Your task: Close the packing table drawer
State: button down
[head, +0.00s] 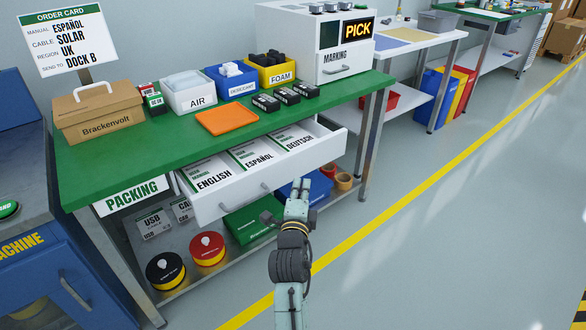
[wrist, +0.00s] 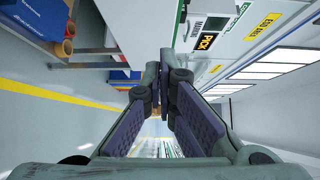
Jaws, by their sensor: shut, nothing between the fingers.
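The packing table drawer (head: 238,197) is white and stands pulled out from under the green tabletop in the head view. Manuals marked English (head: 213,174), Español (head: 252,157) and Deutsch (head: 293,140) lie in it. Its front panel carries bar handles. My gripper (head: 300,185) is in front of the right half of the drawer front, with its fingers pointing up and away in the picture. I cannot tell whether it touches the panel. The wrist view shows the fingers (wrist: 164,84) closed together and empty.
The packing table (head: 120,150) holds a carton (head: 98,110), bins, an orange tray (head: 227,119) and a marking machine (head: 312,45). Its lower shelf holds spools and boxes. A blue machine (head: 50,250) stands at the left. The floor to the right (head: 460,200) is clear.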

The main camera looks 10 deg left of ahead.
jog(key=w+a, duration=0.1)
jog(key=w, duration=0.1)
jog(key=w+a+p, duration=0.1)
jog(key=w, duration=0.1)
jog(key=w+a, duration=0.1)
jog(key=w, duration=0.1)
jog(key=shift+w+a, duration=0.1)
jog(key=shift+a, duration=0.25)
jog(key=shift+w+a+f+b, duration=0.15)
jog(key=shift+w+a+b, duration=0.1)
jog(key=shift+a+b, duration=0.1)
jog(key=w+a+b, duration=0.2)
jog(key=a+b, duration=0.1)
jog(key=b, duration=0.1)
jog(key=w+a+b, duration=0.3)
jog(key=a+b, duration=0.1)
jog(key=w+a+b, duration=0.3)
jog(key=b, duration=0.1)
jog(key=shift+w+a, duration=0.15)
jog(key=shift+a, duration=0.15)
jog(key=shift+w+a, duration=0.15)
jog(key=shift+a, duration=0.05)
jog(key=shift+r, duration=0.25)
